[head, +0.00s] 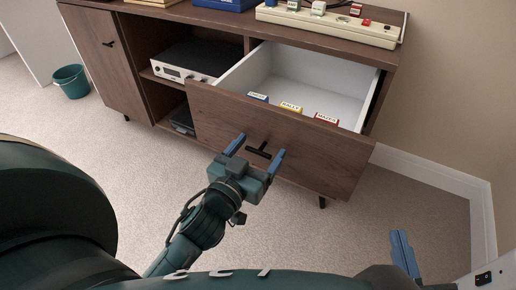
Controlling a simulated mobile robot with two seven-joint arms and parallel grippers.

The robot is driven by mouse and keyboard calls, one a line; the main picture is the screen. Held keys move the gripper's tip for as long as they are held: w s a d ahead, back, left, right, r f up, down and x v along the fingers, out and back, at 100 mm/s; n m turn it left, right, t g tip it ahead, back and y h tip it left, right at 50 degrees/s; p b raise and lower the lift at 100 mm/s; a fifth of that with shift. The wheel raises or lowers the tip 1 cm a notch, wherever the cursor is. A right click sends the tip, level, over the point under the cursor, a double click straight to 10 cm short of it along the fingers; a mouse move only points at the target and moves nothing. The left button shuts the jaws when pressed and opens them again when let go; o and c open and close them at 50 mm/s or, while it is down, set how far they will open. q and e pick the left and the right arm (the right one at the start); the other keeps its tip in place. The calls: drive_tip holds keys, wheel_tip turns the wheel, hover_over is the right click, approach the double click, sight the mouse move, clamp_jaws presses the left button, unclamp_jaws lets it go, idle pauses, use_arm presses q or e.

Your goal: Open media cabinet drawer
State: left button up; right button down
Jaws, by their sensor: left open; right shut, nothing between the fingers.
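The brown media cabinet (216,29) stands across the top of the head view. Its right-hand drawer (330,160) is pulled out, and its white inside shows, with several small boxes near the front, one of them yellow (291,107). A black T-shaped handle (258,152) is on the drawer front. My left gripper (255,148) is open, with its two blue fingers on either side of the handle; I cannot tell whether they touch it. My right gripper (404,254) is shut and empty at the lower right, well apart from the cabinet.
A closed cabinet door (105,58) with a black handle is at the left. A silver device (185,68) sits on the open middle shelf. A beige power strip (325,22) lies on top. A green bucket (71,81) stands on the carpet (130,150). A wall bounds the right side.

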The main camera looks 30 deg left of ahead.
use_arm(q)
drive_tip(key=s, duration=0.7)
drive_tip(key=shift+a, duration=0.15)
drive_tip(key=shift+s+a, duration=0.1)
idle(0.3)
